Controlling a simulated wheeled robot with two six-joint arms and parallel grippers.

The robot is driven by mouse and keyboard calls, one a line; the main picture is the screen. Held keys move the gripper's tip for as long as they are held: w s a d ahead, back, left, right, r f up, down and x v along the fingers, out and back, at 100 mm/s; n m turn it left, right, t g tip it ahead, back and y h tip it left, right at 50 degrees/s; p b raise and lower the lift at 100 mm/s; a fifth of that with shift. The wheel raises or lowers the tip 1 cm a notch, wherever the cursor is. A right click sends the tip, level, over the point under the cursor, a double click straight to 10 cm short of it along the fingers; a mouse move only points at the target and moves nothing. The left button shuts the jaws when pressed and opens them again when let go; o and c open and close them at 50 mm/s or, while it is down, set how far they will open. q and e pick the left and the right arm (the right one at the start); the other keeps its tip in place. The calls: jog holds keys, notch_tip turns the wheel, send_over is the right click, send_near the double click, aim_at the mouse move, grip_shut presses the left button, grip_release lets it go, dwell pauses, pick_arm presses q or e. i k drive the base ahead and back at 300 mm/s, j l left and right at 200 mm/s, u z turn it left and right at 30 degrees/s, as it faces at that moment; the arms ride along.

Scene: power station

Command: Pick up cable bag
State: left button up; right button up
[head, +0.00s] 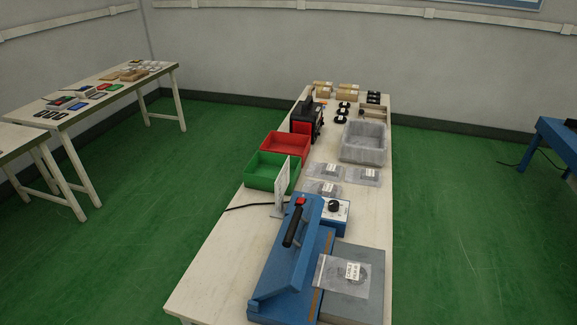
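Several clear cable bags with dark coils and white labels are in the head view. One cable bag (342,277) lies on the flat grey plate beside the blue sealing machine (290,262) at the near end of the long table. More cable bags lie flat farther back, one at the right edge (364,177), one left of it (326,171) and one in front (321,189). Neither of my grippers is in the view.
On the long table (215,270) stand a green tray (270,180), a red tray (284,154), a grey bin (363,156) and a black-and-red device (305,122). A side table (125,95) is at the left and a blue table (556,146) at the right.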

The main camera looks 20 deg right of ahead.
aim_at(341, 275)
jog(key=z, duration=1)
